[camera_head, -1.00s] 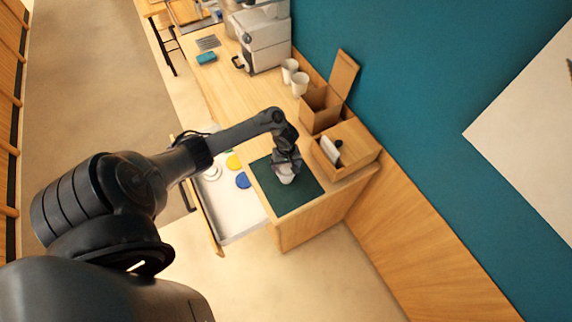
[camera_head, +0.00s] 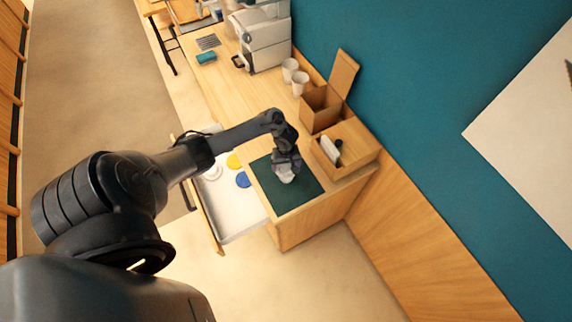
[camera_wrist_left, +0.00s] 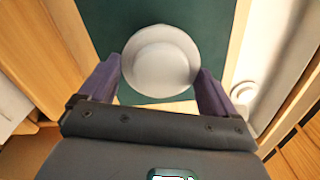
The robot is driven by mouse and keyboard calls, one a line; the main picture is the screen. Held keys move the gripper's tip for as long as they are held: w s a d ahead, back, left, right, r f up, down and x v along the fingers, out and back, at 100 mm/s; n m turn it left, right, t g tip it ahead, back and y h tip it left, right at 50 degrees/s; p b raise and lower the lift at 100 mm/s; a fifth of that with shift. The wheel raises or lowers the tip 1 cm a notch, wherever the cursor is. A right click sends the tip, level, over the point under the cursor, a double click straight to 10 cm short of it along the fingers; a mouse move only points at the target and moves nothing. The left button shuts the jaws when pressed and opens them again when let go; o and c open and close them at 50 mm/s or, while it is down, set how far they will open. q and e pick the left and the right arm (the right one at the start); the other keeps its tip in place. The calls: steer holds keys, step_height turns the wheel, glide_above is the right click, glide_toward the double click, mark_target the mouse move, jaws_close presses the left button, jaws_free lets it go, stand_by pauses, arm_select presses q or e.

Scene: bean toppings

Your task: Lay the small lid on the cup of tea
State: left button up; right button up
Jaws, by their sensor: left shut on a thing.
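My left gripper (camera_head: 285,165) is low over the dark green mat (camera_head: 294,197) at the counter's near end. In the left wrist view the gripper (camera_wrist_left: 159,66) has its two fingers at opposite sides of a round white lid (camera_wrist_left: 160,60) with a raised middle, and is shut on it. In the head view white (camera_head: 284,175) shows just under the fingers; the cup of tea cannot be told apart from the lid there. Whether the lid touches the cup is hidden. My right gripper is not in view.
An open white drawer (camera_head: 236,217) beside the mat holds a yellow disc (camera_head: 233,161), a blue disc (camera_head: 243,180) and a white round piece (camera_head: 212,172). Two white cups (camera_head: 300,82), an open wooden box (camera_head: 320,108) and a wooden caddy (camera_head: 355,154) stand along the wall.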

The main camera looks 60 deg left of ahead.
arm_select(q)
steer(key=shift+p, duration=0.4)
steer(key=shift+f, duration=0.1)
steer(key=o, duration=0.7)
steer(key=shift+r+p, duration=1.35)
steer(key=shift+p, duration=0.3)
steer(key=shift+r+p, duration=1.15)
steer(key=shift+r, duration=1.05)
